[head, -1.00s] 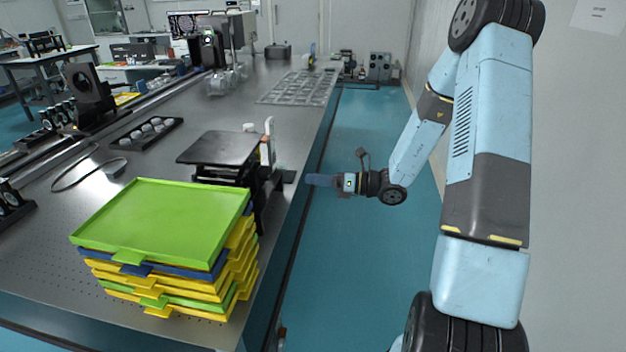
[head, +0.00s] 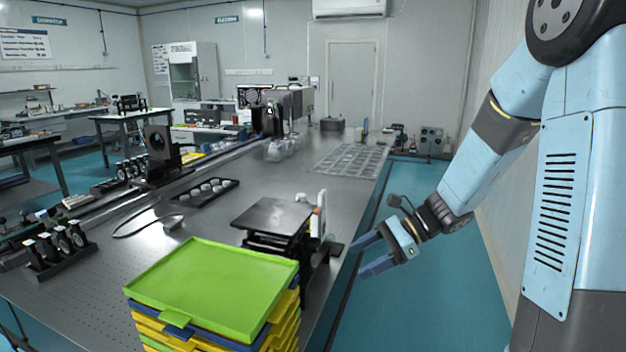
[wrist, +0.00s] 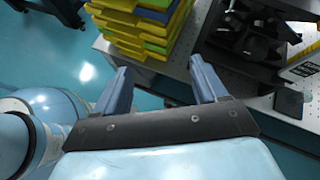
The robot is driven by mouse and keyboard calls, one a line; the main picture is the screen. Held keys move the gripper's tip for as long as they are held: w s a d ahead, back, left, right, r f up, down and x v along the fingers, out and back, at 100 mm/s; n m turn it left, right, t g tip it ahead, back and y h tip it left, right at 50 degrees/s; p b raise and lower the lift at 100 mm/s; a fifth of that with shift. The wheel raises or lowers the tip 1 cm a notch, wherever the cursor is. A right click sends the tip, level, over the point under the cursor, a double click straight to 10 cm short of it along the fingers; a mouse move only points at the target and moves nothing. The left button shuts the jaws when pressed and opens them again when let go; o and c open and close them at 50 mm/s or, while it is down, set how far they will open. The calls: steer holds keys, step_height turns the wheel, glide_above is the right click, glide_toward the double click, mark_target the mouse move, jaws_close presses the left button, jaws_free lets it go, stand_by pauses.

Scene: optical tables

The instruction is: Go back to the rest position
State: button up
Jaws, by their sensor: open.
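My gripper (head: 369,255) is in the head view, just off the right edge of the optical table, over the blue-green floor. Its two blue fingers are spread apart with nothing between them. The wrist view also shows my gripper (wrist: 157,82) open and empty. Beyond its fingers are the stacked trays and the table's edge. My light-blue arm comes down from the upper right of the head view.
A stack of trays with a green one on top (head: 215,285) stands at the table's (head: 120,265) near right. A black lift platform (head: 272,217) stands behind it, close to my gripper. The floor (head: 440,270) right of the table is clear.

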steer(key=s+d+r+n+t+h, duration=0.3)
steer(key=s+d+r+n+h, duration=0.2)
steer(key=s+r+n+h, duration=0.1)
steer(key=s+d+r+n+t+h, duration=0.3)
steer(key=s+d+r+n+h, duration=0.2)
steer(key=s+r+n, duration=0.3)
steer(key=s+d+n, duration=0.1)
steer(key=s, duration=0.2)
steer(key=shift+d+r+h, duration=0.3)
steer(key=shift+r+h, duration=0.1)
